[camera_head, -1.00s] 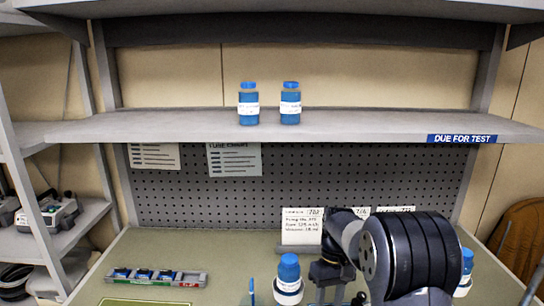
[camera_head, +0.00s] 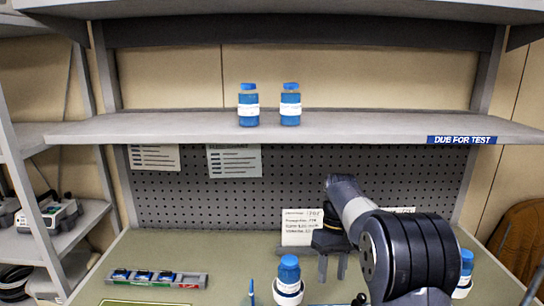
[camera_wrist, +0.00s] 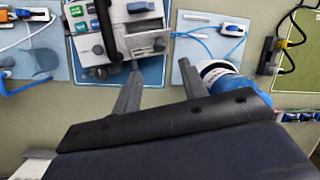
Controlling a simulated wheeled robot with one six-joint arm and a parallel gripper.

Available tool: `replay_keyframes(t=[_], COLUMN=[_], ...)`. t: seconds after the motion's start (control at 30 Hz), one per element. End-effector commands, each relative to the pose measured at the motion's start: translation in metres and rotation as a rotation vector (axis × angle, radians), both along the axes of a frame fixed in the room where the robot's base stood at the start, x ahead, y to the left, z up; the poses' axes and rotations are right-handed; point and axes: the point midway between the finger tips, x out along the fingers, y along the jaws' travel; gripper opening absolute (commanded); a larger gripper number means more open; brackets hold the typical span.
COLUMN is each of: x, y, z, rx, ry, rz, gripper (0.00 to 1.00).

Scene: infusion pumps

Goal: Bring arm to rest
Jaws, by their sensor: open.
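My gripper (camera_head: 333,277) hangs above the bench with its two fingers pointing down, apart and with nothing between them. It also shows in the wrist view (camera_wrist: 160,74), open and empty. My black and grey arm is bent at the right of the head view and hides part of the bench. A blue-capped bottle (camera_head: 289,279) stands on the bench to the left of my gripper. In the wrist view a blue and white bottle (camera_wrist: 222,77) shows beside the right finger, partly hidden by the gripper body.
Two blue bottles (camera_head: 248,105) (camera_head: 290,104) stand on the shelf (camera_head: 340,127). Another bottle (camera_head: 466,270) is behind my arm at right. A grey rack (camera_head: 187,281) with blue items lies at left. In the wrist view, a pump (camera_wrist: 128,28) sits on a blue mat.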

Motion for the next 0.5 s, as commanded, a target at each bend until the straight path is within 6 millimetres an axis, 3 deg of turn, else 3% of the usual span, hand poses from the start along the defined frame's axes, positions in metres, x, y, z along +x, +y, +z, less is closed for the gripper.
replay_keyframes(t=[0.4, 0.5], x=[-0.026, -0.028], y=[0.006, 0.005], z=[-0.075, -0.083], rx=[0.0, 0.007], ry=[0.004, -0.032], rz=[0.0, 0.001], gripper=[0.41, 0.41])
